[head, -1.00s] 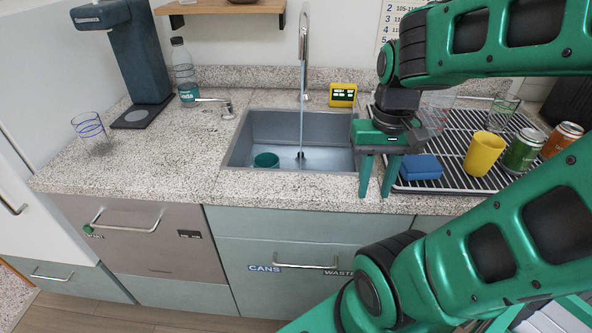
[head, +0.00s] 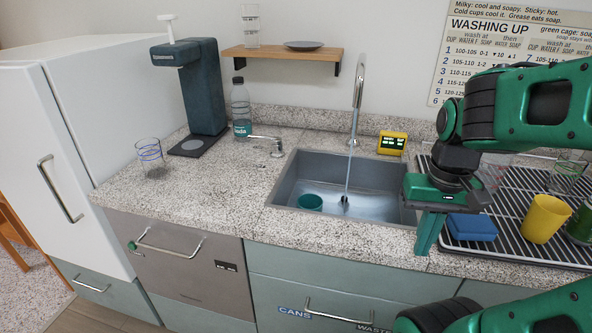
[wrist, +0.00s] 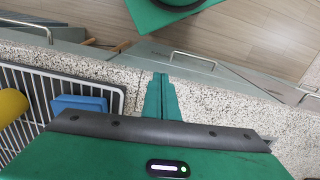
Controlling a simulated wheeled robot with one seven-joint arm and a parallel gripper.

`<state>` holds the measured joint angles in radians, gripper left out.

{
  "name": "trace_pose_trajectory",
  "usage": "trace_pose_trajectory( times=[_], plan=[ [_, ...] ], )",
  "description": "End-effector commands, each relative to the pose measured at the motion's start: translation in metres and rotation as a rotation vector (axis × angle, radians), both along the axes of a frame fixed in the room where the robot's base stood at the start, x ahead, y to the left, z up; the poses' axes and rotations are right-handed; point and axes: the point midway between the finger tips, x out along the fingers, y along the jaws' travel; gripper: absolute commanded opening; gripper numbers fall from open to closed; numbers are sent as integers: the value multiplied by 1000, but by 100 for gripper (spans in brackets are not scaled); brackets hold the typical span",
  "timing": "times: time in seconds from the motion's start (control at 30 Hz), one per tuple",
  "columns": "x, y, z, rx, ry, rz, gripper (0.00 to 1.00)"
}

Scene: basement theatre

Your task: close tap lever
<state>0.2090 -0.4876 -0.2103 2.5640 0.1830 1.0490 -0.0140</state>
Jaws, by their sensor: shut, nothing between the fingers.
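The chrome tap (head: 357,95) rises behind the sink (head: 283,188), and a stream of water falls from it into the basin. A chrome lever (head: 264,138) on a short post stands on the counter left of the sink, its arm pointing left. I cannot tell for sure that it is the tap's own lever. My gripper (head: 426,240) points down by the sink's front right corner, well to the right of the lever. Its fingers are together and empty, also in the wrist view (wrist: 162,92). The lever is out of the wrist view.
A teal cup (head: 309,202) sits in the sink. A soda bottle (head: 241,108) and dispenser (head: 200,95) stand behind the lever, a glass (head: 151,157) to its left. A yellow timer (head: 392,143), blue sponge (head: 472,227) and yellow cup (head: 545,218) are at right. The left front counter is clear.

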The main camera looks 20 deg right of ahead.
Motion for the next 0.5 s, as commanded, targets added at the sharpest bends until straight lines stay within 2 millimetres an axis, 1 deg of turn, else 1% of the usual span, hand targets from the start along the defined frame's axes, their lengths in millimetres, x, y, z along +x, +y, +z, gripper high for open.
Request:
trace_pose_trajectory(
  times=[0.03,0.07,0.13,0.17,0.2,0.27,0.3,0.37,0.4,0.47,0.5],
  plan=[
    [5,2,4,-13,-27,23,0],
    [14,3,5,-25,-45,49,0],
    [50,13,10,-59,-104,146,0],
    [71,20,13,-75,-136,197,0],
    [102,33,20,-94,-184,268,0],
    [149,53,33,-115,-250,360,0],
    [177,67,43,-124,-285,406,0],
    [215,84,57,-134,-324,456,0],
    [239,93,66,-138,-344,478,0],
    [271,105,78,-145,-361,500,0],
    [292,110,86,-147,-367,507,0]
  ],
)
